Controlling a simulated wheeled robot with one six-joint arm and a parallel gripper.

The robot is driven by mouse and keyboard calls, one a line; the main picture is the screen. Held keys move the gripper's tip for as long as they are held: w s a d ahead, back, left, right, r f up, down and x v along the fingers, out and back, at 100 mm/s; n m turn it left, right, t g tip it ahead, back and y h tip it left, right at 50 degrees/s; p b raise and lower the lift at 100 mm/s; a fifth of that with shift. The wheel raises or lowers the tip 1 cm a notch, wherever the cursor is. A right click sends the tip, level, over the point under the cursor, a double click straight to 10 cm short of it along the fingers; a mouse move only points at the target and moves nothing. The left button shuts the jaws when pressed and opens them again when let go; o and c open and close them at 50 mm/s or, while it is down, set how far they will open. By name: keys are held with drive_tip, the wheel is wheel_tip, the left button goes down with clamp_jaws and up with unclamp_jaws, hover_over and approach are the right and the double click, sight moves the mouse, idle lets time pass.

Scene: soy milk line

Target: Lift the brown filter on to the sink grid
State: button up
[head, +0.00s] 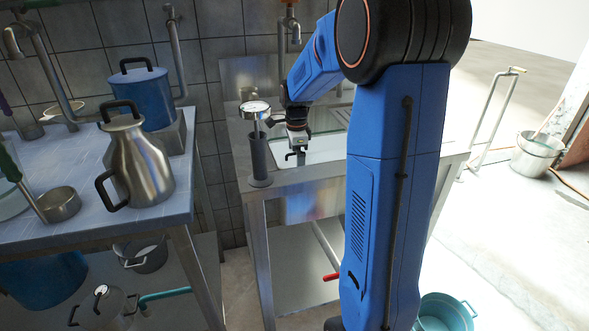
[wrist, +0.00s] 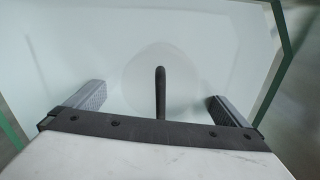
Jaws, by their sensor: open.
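My gripper (head: 297,153) is over the pale basin (head: 325,150) of the metal sink counter. In the wrist view my gripper (wrist: 157,104) is open, its two grey fingers well apart. A dark upright rod (wrist: 160,88) shows between the fingers, in front of a faint pale round shape (wrist: 155,62). I cannot tell whether the rod touches anything or what it belongs to. No brown filter can be made out in either view. A grid cannot be clearly made out; my arm hides part of the sink.
A dial thermometer (head: 255,108) stands in a dark grey cylinder (head: 260,162) at the counter's left edge. A steel jug (head: 138,165) and a blue pot (head: 143,98) stand on the tiled table to the left. A teal bucket (head: 445,314) is on the floor.

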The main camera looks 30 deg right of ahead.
drive_tip(key=c, duration=1.2)
drive_tip(key=shift+r, duration=0.15)
